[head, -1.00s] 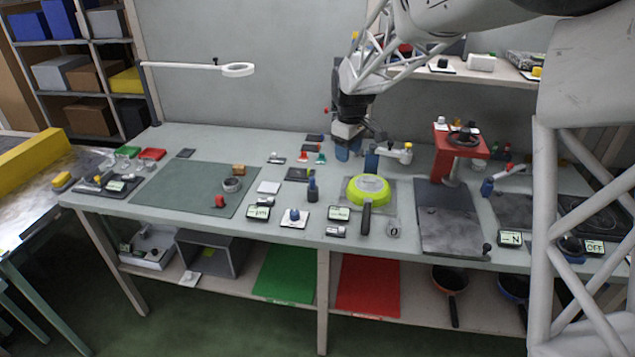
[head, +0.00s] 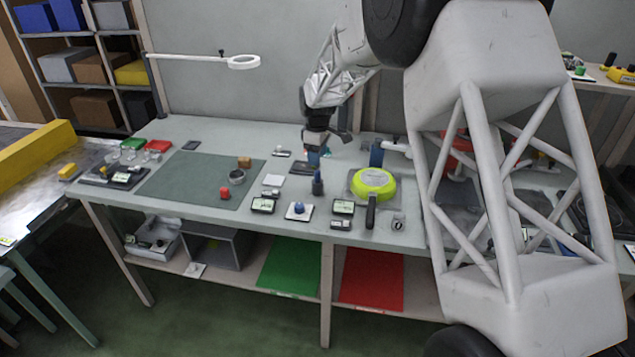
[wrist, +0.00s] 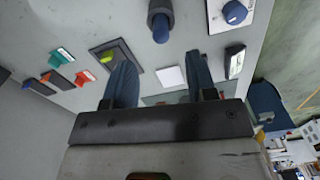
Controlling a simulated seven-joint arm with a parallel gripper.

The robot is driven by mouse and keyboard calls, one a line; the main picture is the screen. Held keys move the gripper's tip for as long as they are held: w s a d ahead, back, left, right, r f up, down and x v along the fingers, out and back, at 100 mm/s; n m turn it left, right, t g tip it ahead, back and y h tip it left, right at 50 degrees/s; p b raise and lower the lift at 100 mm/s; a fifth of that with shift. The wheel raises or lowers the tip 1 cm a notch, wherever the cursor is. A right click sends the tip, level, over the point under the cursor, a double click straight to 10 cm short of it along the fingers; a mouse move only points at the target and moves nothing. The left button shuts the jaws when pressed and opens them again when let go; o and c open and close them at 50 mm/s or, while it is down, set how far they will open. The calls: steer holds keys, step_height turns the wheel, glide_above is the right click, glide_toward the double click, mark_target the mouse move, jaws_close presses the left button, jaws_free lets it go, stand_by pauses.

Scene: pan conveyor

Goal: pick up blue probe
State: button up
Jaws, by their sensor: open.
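A dark blue, upright cylinder that looks like the blue probe (head: 317,184) stands on the table between the green mat and the lime-green round pan. In the wrist view a blue-tipped piece with a grey collar (wrist: 160,28) at the top centre looks like the same probe. My gripper (head: 318,152) hangs above and behind it in the head view, apart from it. In the wrist view my gripper (wrist: 160,78) has its two blue fingers spread, with nothing held. A white square plate (wrist: 171,76) shows beyond the gap between the fingers.
A blue knob on a white base (head: 298,210), small displays (head: 263,205) and the lime-green pan (head: 372,183) surround the probe. A dark pad with a yellow-green item (wrist: 106,58) lies near one finger. The green mat (head: 185,184) is mostly bare.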

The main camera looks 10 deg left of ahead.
mark_target(317, 171)
steer(key=shift+f, duration=1.3)
steer(key=shift+s+f, duration=0.1)
steer(key=shift+f, duration=2.5)
jaws_close()
steer(key=shift+r, duration=0.1)
steer(key=shift+r, duration=4.95)
